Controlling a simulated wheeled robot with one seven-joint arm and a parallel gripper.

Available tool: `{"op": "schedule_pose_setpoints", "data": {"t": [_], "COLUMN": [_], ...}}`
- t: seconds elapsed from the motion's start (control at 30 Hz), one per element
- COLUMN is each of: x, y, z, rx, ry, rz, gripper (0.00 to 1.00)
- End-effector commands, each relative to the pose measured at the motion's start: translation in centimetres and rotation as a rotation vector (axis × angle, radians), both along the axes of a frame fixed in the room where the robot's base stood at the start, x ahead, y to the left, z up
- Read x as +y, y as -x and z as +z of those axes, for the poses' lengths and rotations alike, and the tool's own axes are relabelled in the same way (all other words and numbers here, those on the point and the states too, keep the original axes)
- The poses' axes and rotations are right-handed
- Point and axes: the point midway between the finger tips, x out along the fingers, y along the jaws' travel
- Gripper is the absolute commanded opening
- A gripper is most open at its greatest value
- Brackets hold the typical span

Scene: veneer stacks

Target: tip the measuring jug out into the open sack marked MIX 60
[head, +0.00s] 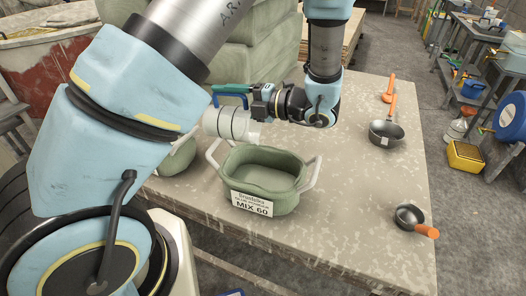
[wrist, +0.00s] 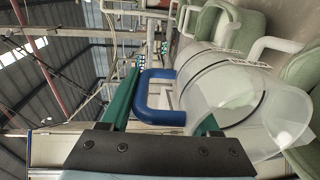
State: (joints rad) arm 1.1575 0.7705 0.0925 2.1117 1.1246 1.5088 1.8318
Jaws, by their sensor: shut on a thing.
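The clear measuring jug (head: 232,124) is tipped onto its side in the air, just above the back left of the sack in the head view. My gripper (head: 232,91) is shut on its blue handle, which shows between the green fingers (wrist: 165,105) in the wrist view. The jug (wrist: 235,95) has its wide round end at lower right there. I cannot tell what is in it. The open green sack marked MIX 60 (head: 262,206) stands upright on the table, with pale loop handles at both sides and a pale fill inside.
The stone-coloured table (head: 350,235) also holds another green sack (head: 176,158) at left, a saucepan (head: 386,133) and a small orange-handled pan (head: 410,216) at right. Large green sacks (head: 265,55) are stacked behind.

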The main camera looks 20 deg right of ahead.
Motion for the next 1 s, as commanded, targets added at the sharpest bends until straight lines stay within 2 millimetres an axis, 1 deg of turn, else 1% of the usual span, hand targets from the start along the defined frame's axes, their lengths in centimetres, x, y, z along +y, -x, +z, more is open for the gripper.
{"op": "schedule_pose_setpoints", "data": {"t": [0.3,1.0], "x": [-0.8,-2.5], "y": [0.6,1.9], "z": [0.8,1.7], "rx": [-0.05,-0.16], "ry": [-0.064,-0.201], "rz": [-0.001,-0.001], "gripper": [0.0,0.0]}}
